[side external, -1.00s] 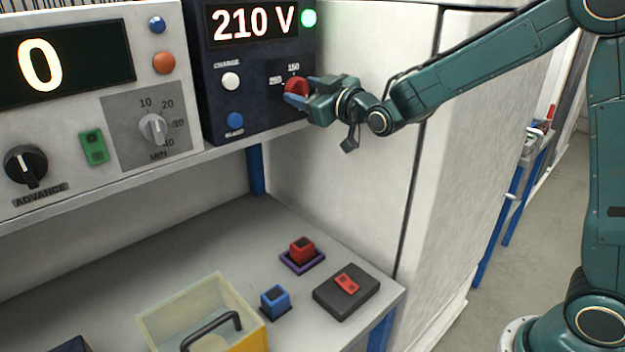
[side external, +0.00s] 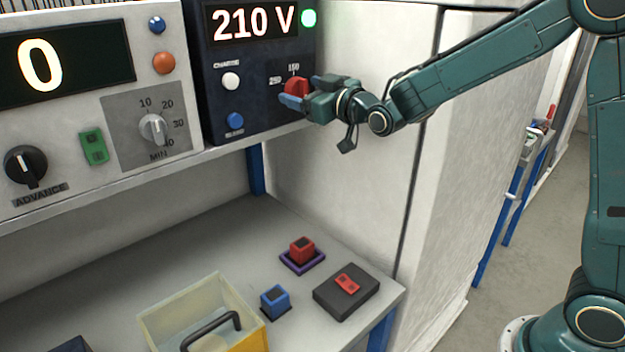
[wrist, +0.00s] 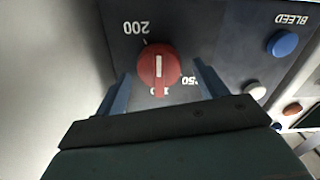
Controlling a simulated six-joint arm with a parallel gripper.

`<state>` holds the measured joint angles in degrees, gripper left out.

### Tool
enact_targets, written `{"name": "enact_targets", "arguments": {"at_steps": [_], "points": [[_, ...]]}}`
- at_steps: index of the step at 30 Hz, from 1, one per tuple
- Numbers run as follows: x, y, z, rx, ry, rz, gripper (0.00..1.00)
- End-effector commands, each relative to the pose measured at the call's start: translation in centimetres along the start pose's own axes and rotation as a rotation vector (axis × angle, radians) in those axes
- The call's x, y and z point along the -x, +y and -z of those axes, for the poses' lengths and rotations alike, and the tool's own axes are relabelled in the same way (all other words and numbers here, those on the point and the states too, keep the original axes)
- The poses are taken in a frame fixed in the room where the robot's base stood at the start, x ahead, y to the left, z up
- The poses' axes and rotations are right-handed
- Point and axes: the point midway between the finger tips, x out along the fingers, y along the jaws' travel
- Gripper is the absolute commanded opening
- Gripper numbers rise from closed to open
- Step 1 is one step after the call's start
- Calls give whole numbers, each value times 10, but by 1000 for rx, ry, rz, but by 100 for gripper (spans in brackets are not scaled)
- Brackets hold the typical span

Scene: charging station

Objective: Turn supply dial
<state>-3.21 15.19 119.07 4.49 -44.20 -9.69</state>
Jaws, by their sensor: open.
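The supply dial is a red round knob (side external: 296,87) with a white pointer line, low on the dark blue panel under the lit "210 V" display (side external: 252,22). In the wrist view the red knob (wrist: 157,66) sits in front of my gripper, with the printed marks around it upside down. My gripper (side external: 302,90) faces the panel close to the knob. In the wrist view its blue fingers (wrist: 162,88) stand wide on either side of the knob, with gaps between. My gripper is open and holds nothing.
A white button (side external: 231,81) and a blue BLEED button (side external: 235,120) are left of the dial. A green lamp (side external: 309,18) is lit. Below, the bench holds a blue block (side external: 275,300), a red block (side external: 302,250), a switch box (side external: 346,290) and a clear bin (side external: 190,318).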

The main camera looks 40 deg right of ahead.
Motion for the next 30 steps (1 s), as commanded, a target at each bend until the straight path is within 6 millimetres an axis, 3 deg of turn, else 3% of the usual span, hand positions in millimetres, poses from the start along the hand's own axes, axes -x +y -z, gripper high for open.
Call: {"name": "enact_targets", "arguments": {"at_steps": [8, 14, 30], "points": [[4, 0, 0, 0, -1, 0, 71], [18, 0, 0, 0, 0, 0, 71], [91, 0, 1, 0, 1, 1, 71]]}}
